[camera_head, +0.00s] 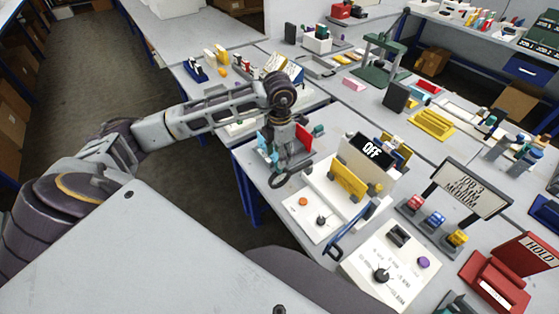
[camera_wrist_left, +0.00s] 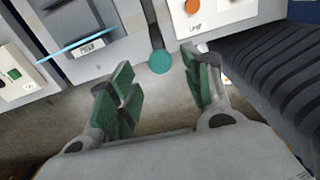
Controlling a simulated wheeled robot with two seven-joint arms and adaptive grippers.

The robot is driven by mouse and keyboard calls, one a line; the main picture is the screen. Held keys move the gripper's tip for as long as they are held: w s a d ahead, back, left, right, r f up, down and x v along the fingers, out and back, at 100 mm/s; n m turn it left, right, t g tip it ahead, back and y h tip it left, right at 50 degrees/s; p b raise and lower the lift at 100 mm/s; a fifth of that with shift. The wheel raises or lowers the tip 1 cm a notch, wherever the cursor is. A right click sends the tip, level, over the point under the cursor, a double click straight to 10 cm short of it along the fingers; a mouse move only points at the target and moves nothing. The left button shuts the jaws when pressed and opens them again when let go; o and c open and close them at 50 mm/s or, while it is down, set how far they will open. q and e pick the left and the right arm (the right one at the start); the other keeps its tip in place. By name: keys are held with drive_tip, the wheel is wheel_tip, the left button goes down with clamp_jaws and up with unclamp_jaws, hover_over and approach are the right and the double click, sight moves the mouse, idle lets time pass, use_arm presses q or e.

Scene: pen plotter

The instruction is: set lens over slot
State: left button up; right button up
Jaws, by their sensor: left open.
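My left gripper (camera_head: 287,160) hangs over the near left edge of the bench. In the left wrist view its green-padded fingers (camera_wrist_left: 162,82) are apart, with nothing between the pads. A round teal knob (camera_wrist_left: 160,62) on a dark stem shows just beyond the fingertips, apart from them. A teal knob (camera_head: 319,129) also shows right beside the gripper in the head view. A grey panel with a thin cyan line (camera_wrist_left: 77,44) and a small label is left of the knob. I cannot tell for sure which parts are the lens and slot. My right gripper is out of view.
A blue handle (camera_head: 351,228) is nearer. Floor shows left of the bench.

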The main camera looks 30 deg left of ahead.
use_arm(q)
drive_tip(key=shift+f, duration=2.05)
clamp_jaws()
